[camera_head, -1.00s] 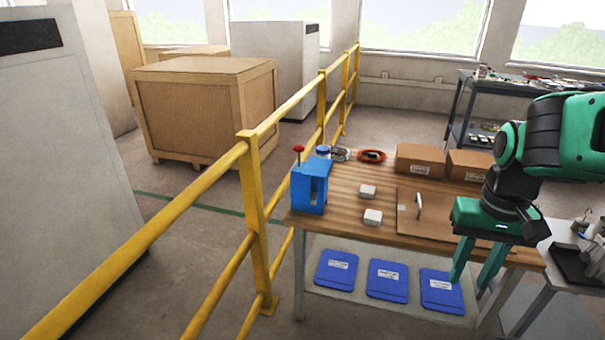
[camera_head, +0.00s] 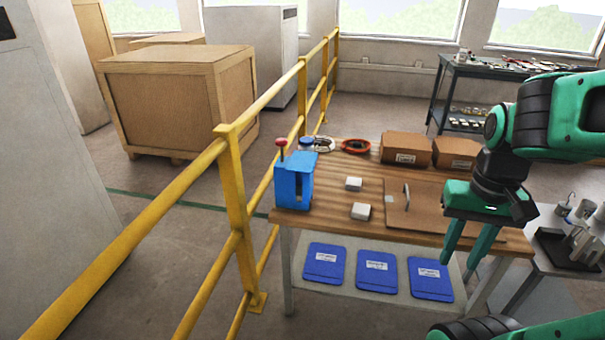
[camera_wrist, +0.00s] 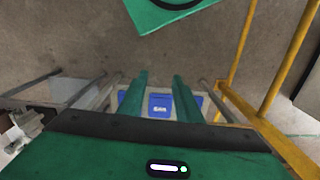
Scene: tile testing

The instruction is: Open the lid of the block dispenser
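A blue upright box (camera_head: 293,185) with a slot in its front and a red knob (camera_head: 281,142) on top stands at the left end of the wooden table (camera_head: 335,212). It may be the block dispenser, but no label shows this. A flat brown panel (camera_head: 428,214) with an upright handle (camera_head: 406,196) lies on the table's right part. My gripper (camera_head: 461,263) hangs at the table's front right, its fingers pointing down. It is open and empty, and partly covers the panel's right side. Its two fingers also show apart in the wrist view (camera_wrist: 160,84).
Two white blocks (camera_head: 361,211) lie between box and panel. Cardboard boxes (camera_head: 405,149) and an orange coil (camera_head: 356,146) sit at the back. Blue flat bins (camera_head: 376,272) lie on the lower shelf. A yellow railing (camera_head: 235,190) runs along the left. A side table (camera_head: 568,252) stands right.

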